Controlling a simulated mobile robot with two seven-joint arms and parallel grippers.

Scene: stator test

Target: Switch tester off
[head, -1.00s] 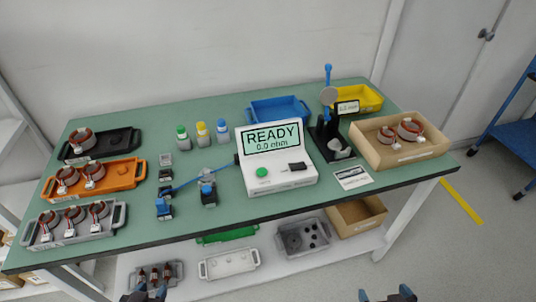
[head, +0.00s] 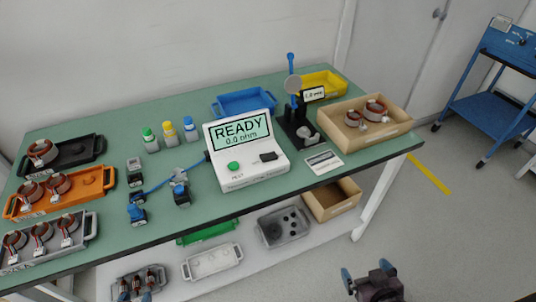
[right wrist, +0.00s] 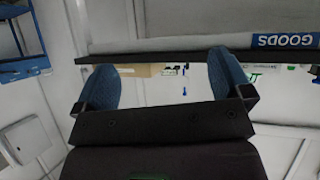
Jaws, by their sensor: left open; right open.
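The white tester (head: 245,178) stands on the green bench near its front edge. Its screen (head: 241,132) reads READY and 0.0 ohm. A green button (head: 233,166) and a black switch (head: 268,157) are on its sloped front; the switch's position is too small to tell. My right gripper (head: 367,272) is open and empty, low in front of the bench, right of and below the tester. Its spread blue fingers also show in the right wrist view (right wrist: 164,84).
Stator trays fill the left end. A blue cart (head: 475,105) stands at right; the floor between is clear.

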